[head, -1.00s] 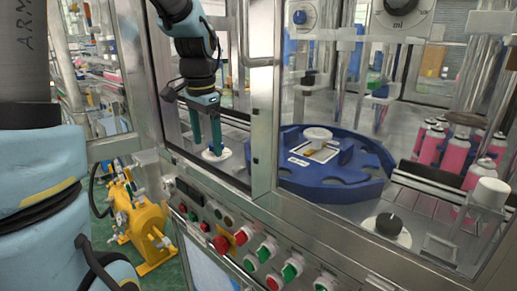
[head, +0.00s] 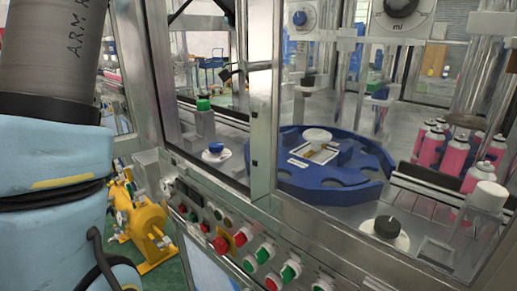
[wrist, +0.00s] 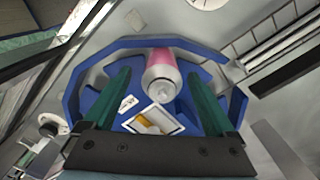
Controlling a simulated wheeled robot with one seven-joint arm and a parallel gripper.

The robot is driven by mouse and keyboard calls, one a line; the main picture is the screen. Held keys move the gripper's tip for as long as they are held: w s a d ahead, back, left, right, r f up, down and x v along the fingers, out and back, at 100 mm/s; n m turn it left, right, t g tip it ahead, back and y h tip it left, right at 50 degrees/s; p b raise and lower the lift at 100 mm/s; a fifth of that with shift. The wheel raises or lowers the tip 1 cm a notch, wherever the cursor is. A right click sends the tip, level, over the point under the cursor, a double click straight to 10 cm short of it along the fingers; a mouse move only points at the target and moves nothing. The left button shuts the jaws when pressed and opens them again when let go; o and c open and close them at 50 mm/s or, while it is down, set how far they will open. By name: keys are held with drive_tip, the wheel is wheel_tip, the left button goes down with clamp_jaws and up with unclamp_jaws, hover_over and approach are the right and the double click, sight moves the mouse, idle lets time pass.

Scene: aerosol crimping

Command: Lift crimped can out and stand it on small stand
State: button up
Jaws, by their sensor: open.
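A pink can (wrist: 160,66) with a silver domed top stands on the blue turntable (wrist: 100,50) in the wrist view. My gripper (wrist: 158,84) is open, its two green fingers on either side of the can in the picture; I cannot tell how far apart they are in depth. No contact shows. In the head view the turntable (head: 352,185) carries a white round piece (head: 317,136), and I make out no pink can on it. My gripper is outside the head view. I cannot identify the small stand with certainty.
A steel-framed cabinet post (head: 262,100) and clear panels surround the turntable. A black knob (head: 387,227) and a blue-topped white disc (head: 215,150) sit nearby. Several pink cans (head: 455,155) stand at the right. A button panel (head: 240,245) lines the front.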

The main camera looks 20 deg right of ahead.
wheel_tip(320, 180, down, 4)
drive_tip(key=shift+w+a+p, duration=0.1)
drive_tip(key=shift+w+p, duration=0.05)
drive_tip(key=shift+p, duration=0.2)
clamp_jaws()
idle(0.5)
